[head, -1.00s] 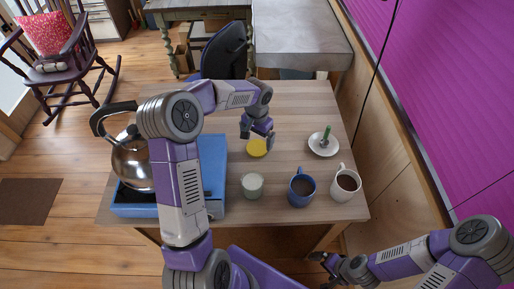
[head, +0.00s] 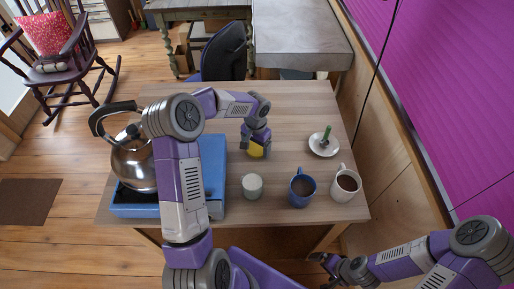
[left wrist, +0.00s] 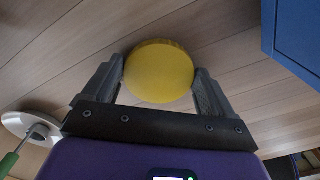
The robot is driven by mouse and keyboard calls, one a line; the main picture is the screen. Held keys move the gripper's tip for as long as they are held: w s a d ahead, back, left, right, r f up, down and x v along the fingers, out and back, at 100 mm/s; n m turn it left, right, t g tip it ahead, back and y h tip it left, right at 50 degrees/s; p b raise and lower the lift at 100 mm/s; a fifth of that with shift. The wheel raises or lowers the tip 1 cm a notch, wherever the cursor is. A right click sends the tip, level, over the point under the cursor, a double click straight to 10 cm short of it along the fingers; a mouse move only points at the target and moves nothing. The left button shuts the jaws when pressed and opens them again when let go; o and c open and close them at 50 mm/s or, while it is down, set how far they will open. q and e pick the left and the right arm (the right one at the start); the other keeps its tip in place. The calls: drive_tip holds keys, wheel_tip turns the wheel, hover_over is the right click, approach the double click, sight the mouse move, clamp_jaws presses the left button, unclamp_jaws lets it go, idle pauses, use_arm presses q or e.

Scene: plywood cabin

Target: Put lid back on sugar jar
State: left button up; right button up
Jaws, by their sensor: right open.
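The yellow round lid (head: 256,152) lies at the middle of the wooden table. It shows as a yellow disc in the left wrist view (left wrist: 158,72). My left gripper (head: 256,146) is over the lid, with one finger against each side of its rim, and looks shut on it. The lid does not look clearly raised from the table. The sugar jar (head: 252,187), pale and lidless with white contents, stands upright nearer me, apart from the lid. My right gripper (head: 320,264) is open and empty, low in front of the table's near right edge.
A blue mug (head: 301,190) and a white mug (head: 346,184) with dark drink stand right of the jar. A white saucer (head: 323,147) holds a green-handled item. A kettle (head: 133,165) sits on a blue box (head: 213,165) at left. The table's far right is clear.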

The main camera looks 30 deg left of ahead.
sight(256, 149)
use_arm(q)
drive_tip(key=c, duration=0.4)
drive_tip(key=shift+r, duration=0.15)
drive_tip(key=shift+c, duration=0.2)
wheel_tip(256, 149, up, 10)
drive_tip(key=shift+p, duration=0.45)
